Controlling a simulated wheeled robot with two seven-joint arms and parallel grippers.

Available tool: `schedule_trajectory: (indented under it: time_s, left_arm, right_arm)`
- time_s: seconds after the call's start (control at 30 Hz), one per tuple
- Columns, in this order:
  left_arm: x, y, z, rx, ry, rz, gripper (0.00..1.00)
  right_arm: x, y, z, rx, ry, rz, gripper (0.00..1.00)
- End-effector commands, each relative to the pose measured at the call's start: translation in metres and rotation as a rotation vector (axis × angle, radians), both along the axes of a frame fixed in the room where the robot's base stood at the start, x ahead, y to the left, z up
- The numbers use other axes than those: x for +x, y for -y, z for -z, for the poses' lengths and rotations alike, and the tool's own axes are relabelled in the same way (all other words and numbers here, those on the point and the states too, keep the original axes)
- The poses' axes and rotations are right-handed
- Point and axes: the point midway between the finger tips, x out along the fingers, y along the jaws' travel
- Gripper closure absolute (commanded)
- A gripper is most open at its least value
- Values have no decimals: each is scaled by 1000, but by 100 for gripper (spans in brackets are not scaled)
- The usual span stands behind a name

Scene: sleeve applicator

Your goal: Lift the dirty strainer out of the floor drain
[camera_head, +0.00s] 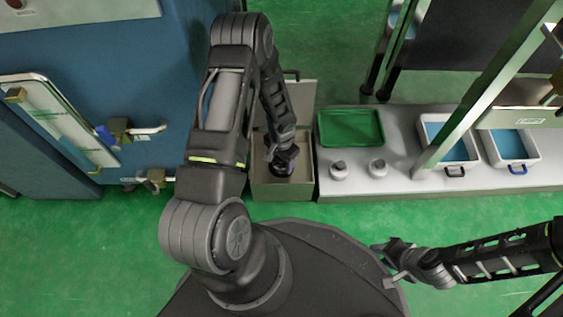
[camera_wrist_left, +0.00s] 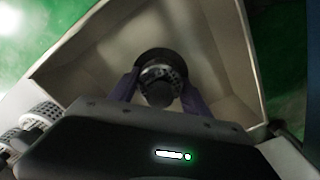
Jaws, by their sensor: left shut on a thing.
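The dirty strainer (camera_wrist_left: 163,74), dark with a perforated grey face, shows between my left fingers in the left wrist view. My left gripper (camera_wrist_left: 160,92) is shut on it, inside a beige open box-like basin (camera_wrist_left: 215,45). A dark round shape lies around the strainer; I cannot tell whether it is its rim or the drain opening, nor whether the strainer is clear of the floor. In the head view my left gripper (camera_head: 283,160) points down into the same basin (camera_head: 262,188), mostly hiding the strainer. My right gripper (camera_head: 383,263) is open and empty over the green floor.
A grey bench (camera_head: 420,182) right of the basin holds a green tray (camera_head: 350,128), two small pale round strainers (camera_head: 338,171) (camera_head: 377,168) and white bins with blue contents (camera_head: 512,149). A blue cabinet (camera_head: 110,60) stands left. Green floor (camera_head: 350,213) in front is clear.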

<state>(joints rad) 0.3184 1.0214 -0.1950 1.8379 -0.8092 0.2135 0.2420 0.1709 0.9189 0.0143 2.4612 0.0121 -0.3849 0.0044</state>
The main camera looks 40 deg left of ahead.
Motion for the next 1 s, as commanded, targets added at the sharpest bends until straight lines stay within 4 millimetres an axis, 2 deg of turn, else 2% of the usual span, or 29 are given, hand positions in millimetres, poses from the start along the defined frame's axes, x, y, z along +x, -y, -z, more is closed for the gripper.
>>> schedule_trajectory:
  time_s: [0.17, 0.47, 0.57, 0.9, 1.0]
  left_arm:
    - [0, 0, 0, 0, 0, 0, 90]
    - [0, 0, -6, 0, 1, 0, 90]
    - [1, 0, -17, 0, 1, -1, 90]
    - [1, 0, -82, 1, 2, 0, 90]
    - [0, 0, -94, 0, 1, -1, 90]
  right_arm:
    - [0, 0, 0, 0, 0, 0, 64]
    - [0, 0, -3, 0, 0, 0, 64]
    - [-1, 0, -9, -1, -1, -1, 64]
    - [-6, -1, -37, -5, -6, -5, 64]
    - [-7, -1, -43, -5, -8, -6, 64]
